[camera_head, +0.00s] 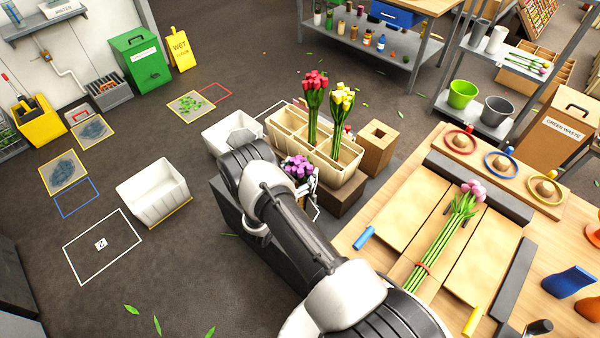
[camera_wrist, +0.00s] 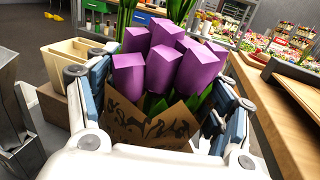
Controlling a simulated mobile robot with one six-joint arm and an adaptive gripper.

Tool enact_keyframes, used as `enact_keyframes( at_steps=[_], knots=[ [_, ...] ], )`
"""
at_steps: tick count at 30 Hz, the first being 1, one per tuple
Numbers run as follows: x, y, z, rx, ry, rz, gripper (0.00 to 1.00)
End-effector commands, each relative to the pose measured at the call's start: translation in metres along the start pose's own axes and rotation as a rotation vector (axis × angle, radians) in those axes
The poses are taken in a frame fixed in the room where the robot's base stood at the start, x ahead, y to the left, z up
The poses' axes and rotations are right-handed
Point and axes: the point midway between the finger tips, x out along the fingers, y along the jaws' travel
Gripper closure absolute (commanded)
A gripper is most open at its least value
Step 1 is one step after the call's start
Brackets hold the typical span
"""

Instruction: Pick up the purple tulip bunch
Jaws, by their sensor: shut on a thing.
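The purple tulip bunch (camera_wrist: 165,65) fills the middle of the wrist view, its blooms above a brown patterned paper wrap (camera_wrist: 150,125). My gripper (camera_wrist: 160,112) has its two fingers on either side of the wrap, shut on it. In the head view the purple tulip bunch (camera_head: 298,168) shows beside the cream divided crate (camera_head: 345,172), partly behind my arm. My gripper (camera_head: 308,200) is largely hidden there by the arm and blooms. I cannot tell whether the bunch still touches anything below.
Red tulips (camera_head: 314,85) and yellow tulips (camera_head: 341,100) stand in the crate's compartments. A pink bunch (camera_head: 450,225) lies on the wooden workbench (camera_head: 350,238) at right. White bins (camera_head: 155,190) and open floor are at left.

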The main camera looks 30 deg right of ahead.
Motion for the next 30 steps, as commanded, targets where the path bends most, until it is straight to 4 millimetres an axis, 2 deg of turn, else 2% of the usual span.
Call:
enact_keyframes(
  at_steps=[1, 30],
  knots=[
    [0.000, 0.001, 0.009, 0.002, -0.002, 0.000, 0.65],
    [-0.001, 0.001, 0.106, 0.002, -0.002, 0.000, 0.65]
  ],
)
